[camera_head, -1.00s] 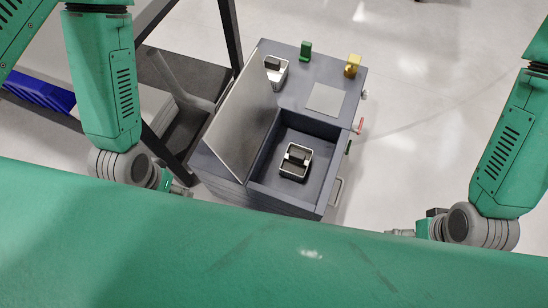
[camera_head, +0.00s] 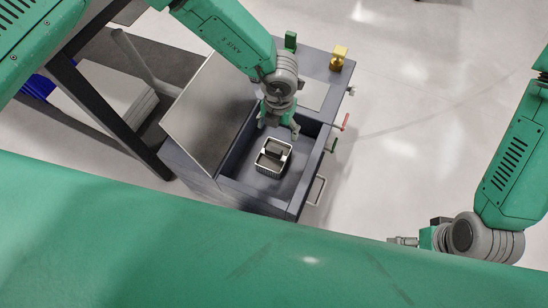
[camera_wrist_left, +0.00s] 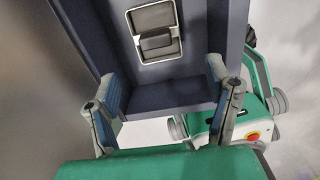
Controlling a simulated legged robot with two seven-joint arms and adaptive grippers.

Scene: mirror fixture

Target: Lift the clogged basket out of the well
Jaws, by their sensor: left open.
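The basket (camera_head: 273,157), a small light-rimmed box with dark contents and a bar across it, sits in the dark well (camera_head: 236,168) of the grey cabinet. It also shows at the top of the left wrist view (camera_wrist_left: 155,32). My left gripper (camera_head: 279,129) is open and empty, pointing down over the well's far part, just beyond the basket in the head view. In the wrist view its spread fingers (camera_wrist_left: 163,84) are apart from the basket. My right gripper (camera_head: 403,241) hangs at the lower right, away from the cabinet; its jaw opening is unclear.
A raised mirror-like panel (camera_head: 208,107) stands along the well's left side. A yellow fitting (camera_head: 338,57) and a green block (camera_head: 291,41) stand on the cabinet top, beside a pale plate (camera_head: 313,93). A handle (camera_head: 317,190) and a red lever (camera_head: 345,121) stick out on the right.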

